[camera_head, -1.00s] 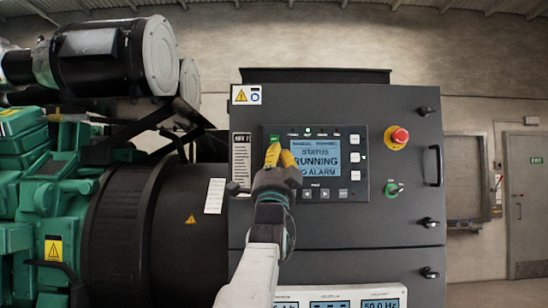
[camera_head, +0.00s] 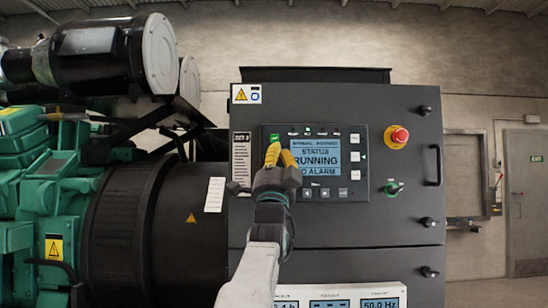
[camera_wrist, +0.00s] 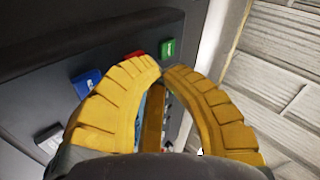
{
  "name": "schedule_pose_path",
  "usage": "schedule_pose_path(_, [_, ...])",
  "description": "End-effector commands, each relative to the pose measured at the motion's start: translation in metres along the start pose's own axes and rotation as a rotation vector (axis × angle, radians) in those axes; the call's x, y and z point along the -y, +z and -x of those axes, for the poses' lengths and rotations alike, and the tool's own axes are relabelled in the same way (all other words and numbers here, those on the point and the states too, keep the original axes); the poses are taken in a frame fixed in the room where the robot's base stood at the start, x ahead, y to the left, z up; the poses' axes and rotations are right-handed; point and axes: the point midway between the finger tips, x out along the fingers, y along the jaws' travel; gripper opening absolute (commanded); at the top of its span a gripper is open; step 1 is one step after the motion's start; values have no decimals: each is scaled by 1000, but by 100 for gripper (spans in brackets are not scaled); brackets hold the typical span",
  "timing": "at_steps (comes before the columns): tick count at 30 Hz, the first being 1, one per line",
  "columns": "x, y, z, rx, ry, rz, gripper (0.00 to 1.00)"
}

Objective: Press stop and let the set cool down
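The controller (camera_head: 315,163) is on the dark cabinet, and its screen (camera_head: 319,160) reads STATUS RUNNING, with an alarm line partly covered. My gripper (camera_head: 280,150) is in front of the controller's left side, its yellow fingertips just below a green button (camera_head: 275,138). In the wrist view the fingertips (camera_wrist: 161,70) come together with nothing between them. Beyond them are the green button (camera_wrist: 167,49), a red button (camera_wrist: 134,55) partly behind the left finger, and a blue button (camera_wrist: 87,83). I cannot tell whether the fingertips touch the panel.
A red emergency-stop knob (camera_head: 399,136) on a yellow base and a green key switch (camera_head: 392,189) are right of the controller. Meter displays (camera_head: 340,301) are below. The green engine (camera_head: 30,190) and black generator housing (camera_head: 140,225) fill the left. A grey door (camera_head: 526,200) stands far right.

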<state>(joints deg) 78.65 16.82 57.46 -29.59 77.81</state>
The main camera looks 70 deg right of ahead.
Motion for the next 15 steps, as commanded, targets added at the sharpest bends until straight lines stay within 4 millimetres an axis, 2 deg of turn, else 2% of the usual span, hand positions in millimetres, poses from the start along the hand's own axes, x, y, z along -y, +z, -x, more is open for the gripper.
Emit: schedule_pose_path(15, [-4, 1, -3, 1, 0, 0, 0])
